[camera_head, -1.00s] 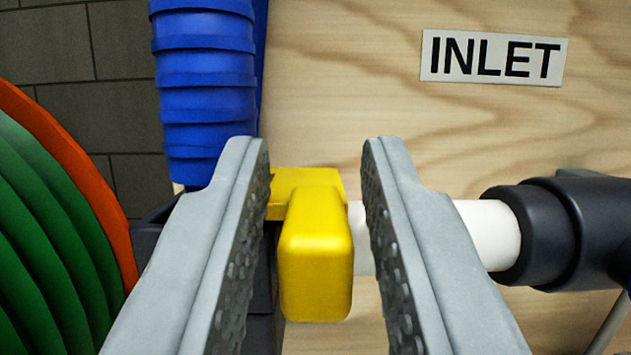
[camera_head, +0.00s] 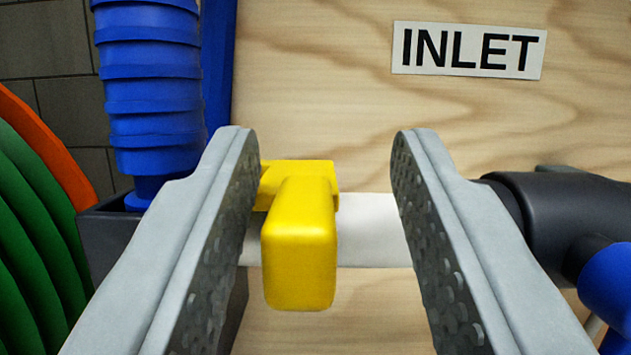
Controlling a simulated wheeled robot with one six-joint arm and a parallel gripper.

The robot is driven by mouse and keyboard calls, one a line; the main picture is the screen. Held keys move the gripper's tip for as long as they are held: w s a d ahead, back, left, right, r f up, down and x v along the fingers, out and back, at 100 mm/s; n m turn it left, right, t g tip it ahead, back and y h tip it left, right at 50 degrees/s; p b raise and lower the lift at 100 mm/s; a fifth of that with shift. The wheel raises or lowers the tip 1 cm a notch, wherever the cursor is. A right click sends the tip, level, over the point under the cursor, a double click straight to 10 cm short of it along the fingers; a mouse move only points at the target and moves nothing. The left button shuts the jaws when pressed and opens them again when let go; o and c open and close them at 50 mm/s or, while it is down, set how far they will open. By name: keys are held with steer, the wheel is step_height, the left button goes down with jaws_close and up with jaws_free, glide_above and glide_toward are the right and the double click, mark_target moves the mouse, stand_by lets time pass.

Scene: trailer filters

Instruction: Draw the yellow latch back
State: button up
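The yellow latch (camera_head: 299,243) is a blocky tab standing out toward me, with a flat yellow part behind it at the white pipe (camera_head: 367,231). My gripper (camera_head: 330,145) is open, with one grey finger on each side of the latch. The latch is close to the left finger, and a wide gap lies between it and the right finger. I cannot tell whether the left finger touches it. The fingers hide parts of the pipe on both sides.
A wooden panel (camera_head: 320,90) with an INLET label (camera_head: 468,50) stands behind. A black pipe fitting (camera_head: 565,215) with a blue part (camera_head: 607,285) is at right. A ribbed blue column (camera_head: 152,90) rises from a dark box at left, beside a green and orange round thing (camera_head: 35,200).

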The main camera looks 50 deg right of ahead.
steer(key=shift+a, duration=0.1)
steer(key=v, duration=1.7)
steer(key=shift+f, duration=0.2)
steer(key=shift+s+a, duration=0.1)
steer(key=s+a+r+n+t+y, duration=0.75)
steer(key=s+r+y, duration=0.2)
steer(key=y, duration=0.45)
steer(key=s+a+f+n+g+y, duration=0.1)
steer(key=s+g, duration=0.1)
steer(key=s, duration=0.5)
steer(key=s+a+f+n+g+y, duration=0.1)
steer(key=s+n+g+y, duration=0.1)
steer(key=s, duration=0.5)
steer(key=shift+a+y, duration=0.3)
steer(key=shift+a, duration=0.05)
